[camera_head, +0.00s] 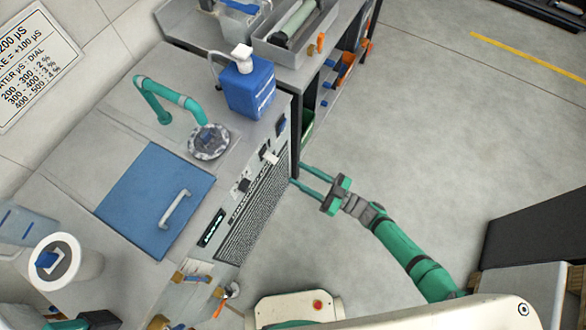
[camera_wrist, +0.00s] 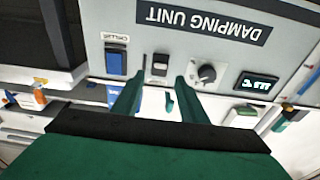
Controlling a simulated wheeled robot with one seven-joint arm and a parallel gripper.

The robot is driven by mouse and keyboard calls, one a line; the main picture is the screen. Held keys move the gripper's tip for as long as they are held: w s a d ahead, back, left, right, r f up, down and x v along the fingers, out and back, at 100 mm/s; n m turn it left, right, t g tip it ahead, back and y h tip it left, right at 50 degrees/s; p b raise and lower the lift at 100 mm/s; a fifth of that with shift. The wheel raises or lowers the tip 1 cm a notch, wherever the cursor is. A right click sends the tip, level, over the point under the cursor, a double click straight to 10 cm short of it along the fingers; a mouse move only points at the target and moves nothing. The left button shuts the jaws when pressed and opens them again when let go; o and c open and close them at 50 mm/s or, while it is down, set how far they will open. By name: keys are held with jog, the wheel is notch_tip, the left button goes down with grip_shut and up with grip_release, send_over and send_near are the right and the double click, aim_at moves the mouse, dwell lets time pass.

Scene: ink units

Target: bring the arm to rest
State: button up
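My gripper (camera_head: 297,175) is at the end of my green and grey arm (camera_head: 402,248), which reaches up and left from the lower right in the head view. Its two green fingers are spread apart with nothing seen between them. They point at the front panel of the damping unit (camera_head: 236,210), close to its right end. Whether the fingertips touch the panel cannot be told.
The panel has a blue chiller switch (camera_wrist: 116,58), a dark knob (camera_wrist: 206,73) and a lit display (camera_wrist: 256,83). On top are a blue lid (camera_head: 148,190), a teal spout (camera_head: 165,92) and a blue bottle (camera_head: 248,88).

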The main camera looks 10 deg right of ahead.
jog(key=shift+d, duration=0.1)
dwell(0.6)
jog(key=s+d+m+t+h, duration=0.25)
jog(key=s+m+h, duration=0.4)
jog(key=s, duration=1.25)
jog(key=s+a+r+m+t+h, duration=0.1)
jog(key=s+a+r+m+h, duration=0.3)
jog(key=a+r+h, duration=0.5)
jog(key=shift+s+a+r, duration=0.65)
jog(key=shift+a+r, duration=0.15)
jog(key=shift+r, duration=0.95)
